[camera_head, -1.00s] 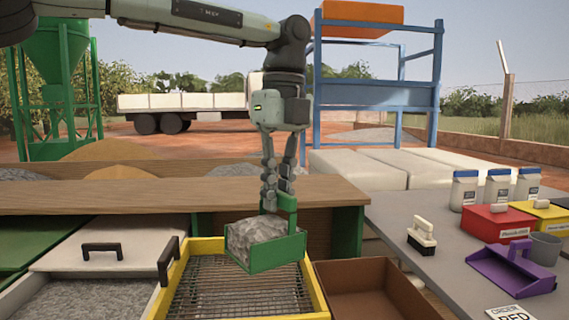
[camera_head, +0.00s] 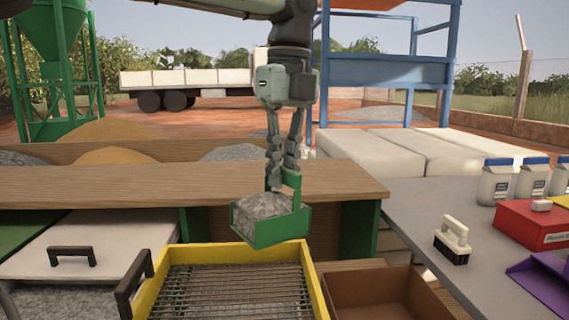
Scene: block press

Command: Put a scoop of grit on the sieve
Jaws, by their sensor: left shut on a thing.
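My left gripper (camera_head: 281,180) is shut on the upright handle of a green scoop (camera_head: 283,231). The scoop is heaped with grey grit (camera_head: 262,206) and looks roughly level. It hangs over the back edge of the sieve, in front of the wooden counter. The sieve (camera_head: 152,301) has a yellow frame, a dark handle on its left and a wire mesh (camera_head: 232,292). The visible mesh looks bare. My right gripper is not in view.
A brown open box (camera_head: 345,301) stands right of the sieve. A lidded bin (camera_head: 100,240) is at left. The wooden counter (camera_head: 120,188) runs behind. A grey table at right holds a brush (camera_head: 453,240), a red box (camera_head: 530,222), a purple dustpan (camera_head: 545,283) and white jars (camera_head: 495,182).

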